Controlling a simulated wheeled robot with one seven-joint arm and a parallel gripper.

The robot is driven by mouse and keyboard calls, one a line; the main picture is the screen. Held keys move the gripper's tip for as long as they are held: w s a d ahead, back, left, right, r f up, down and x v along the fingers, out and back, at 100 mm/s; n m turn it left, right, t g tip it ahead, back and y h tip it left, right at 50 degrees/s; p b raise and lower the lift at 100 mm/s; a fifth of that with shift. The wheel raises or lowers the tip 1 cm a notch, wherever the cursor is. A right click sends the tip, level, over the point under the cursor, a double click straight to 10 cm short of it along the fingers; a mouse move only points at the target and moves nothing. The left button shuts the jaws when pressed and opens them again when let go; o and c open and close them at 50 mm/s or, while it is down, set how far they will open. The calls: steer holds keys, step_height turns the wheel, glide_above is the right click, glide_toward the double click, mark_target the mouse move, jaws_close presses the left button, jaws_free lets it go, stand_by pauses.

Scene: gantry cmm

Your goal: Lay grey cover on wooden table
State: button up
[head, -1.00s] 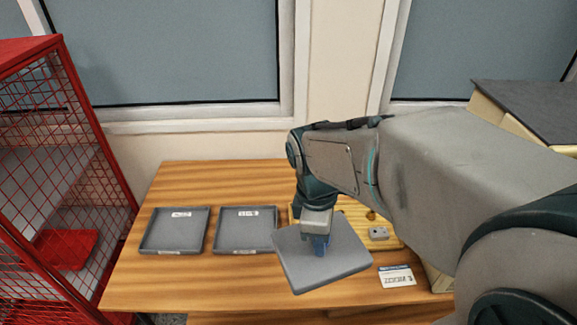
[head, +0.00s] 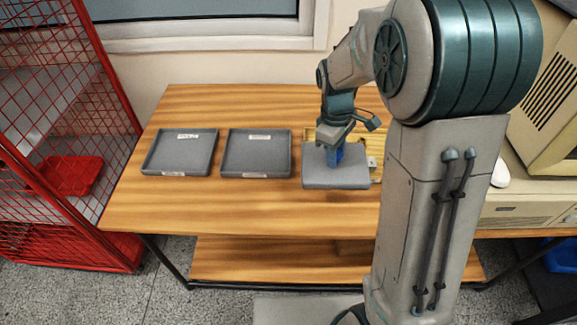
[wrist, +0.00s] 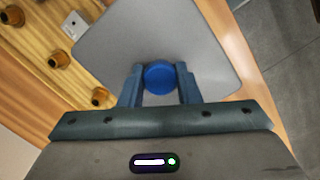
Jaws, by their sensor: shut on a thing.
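The grey cover (head: 336,177) is a flat square plate with a blue round knob (wrist: 159,78) on top. My gripper (head: 334,158) is shut on the blue knob; the wrist view shows a finger on each side of it. My arm hides the right part of the table.
Two grey trays (head: 180,172) (head: 256,174) stand left of the cover. A red mesh cage (head: 70,130) stands at left. The table's front middle is clear.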

steer(key=s+a+f, duration=0.1)
steer(key=a+f, duration=0.1)
steer(key=a, duration=0.1)
steer(key=s+a+f, duration=0.2)
steer(key=a, duration=0.1)
steer(key=s+a+f, duration=0.2)
steer(key=a, duration=0.1)
steer(key=shift+s+a+f, duration=0.1)
steer(key=shift+s, duration=0.05)
steer(key=shift+f, duration=2)
steer(key=shift+f, duration=0.1)
steer(key=shift+f, duration=0.15)
steer(key=o, duration=1)
